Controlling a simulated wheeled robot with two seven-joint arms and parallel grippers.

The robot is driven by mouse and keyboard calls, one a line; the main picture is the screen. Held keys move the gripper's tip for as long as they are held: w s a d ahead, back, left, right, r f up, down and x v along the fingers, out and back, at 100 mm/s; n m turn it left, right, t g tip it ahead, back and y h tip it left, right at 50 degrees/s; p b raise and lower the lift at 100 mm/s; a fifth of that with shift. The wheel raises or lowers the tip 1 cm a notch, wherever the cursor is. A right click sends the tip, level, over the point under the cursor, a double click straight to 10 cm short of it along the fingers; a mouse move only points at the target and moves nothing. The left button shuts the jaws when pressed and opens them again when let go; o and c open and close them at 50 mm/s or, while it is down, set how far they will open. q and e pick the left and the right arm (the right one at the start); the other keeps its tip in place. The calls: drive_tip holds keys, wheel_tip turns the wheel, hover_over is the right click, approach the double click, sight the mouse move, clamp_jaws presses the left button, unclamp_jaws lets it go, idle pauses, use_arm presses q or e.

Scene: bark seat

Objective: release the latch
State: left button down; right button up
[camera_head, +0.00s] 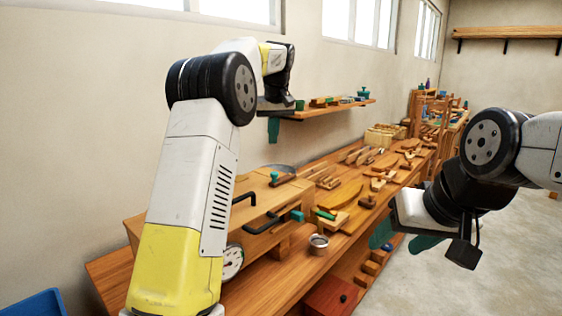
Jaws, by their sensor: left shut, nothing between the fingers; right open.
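A wooden chest (258,240) with black bar handles (262,222) stands on the bench at the left, partly hidden behind my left arm. A small teal piece (297,215) sticks out at its front right; I cannot tell for sure whether it is the latch. My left gripper (274,132) is shut and empty, its teal fingers pointing down, in line with the wall shelf and above the chest in the picture. My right gripper (404,240) is open and empty, its teal fingers apart, at the right front of the bench, away from the chest.
The long workbench (285,290) carries a round gauge (232,261), a metal cup (318,243) and several wooden tools. A wall shelf (335,107) is behind my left gripper. A blue bin (35,304) is at lower left. The floor (500,280) at right is clear.

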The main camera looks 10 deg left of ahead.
use_arm(q)
drive_tip(key=x, duration=1)
drive_tip(key=shift+a+f, duration=0.1)
drive_tip(key=shift+f, duration=0.1)
drive_tip(key=s, duration=0.1)
drive_tip(key=s+d, duration=0.1)
drive_tip(key=shift+s+r, duration=0.35)
drive_tip(key=shift+s+d+f, duration=0.1)
drive_tip(key=shift+s+d, duration=0.15)
drive_tip(key=shift+s, duration=0.35)
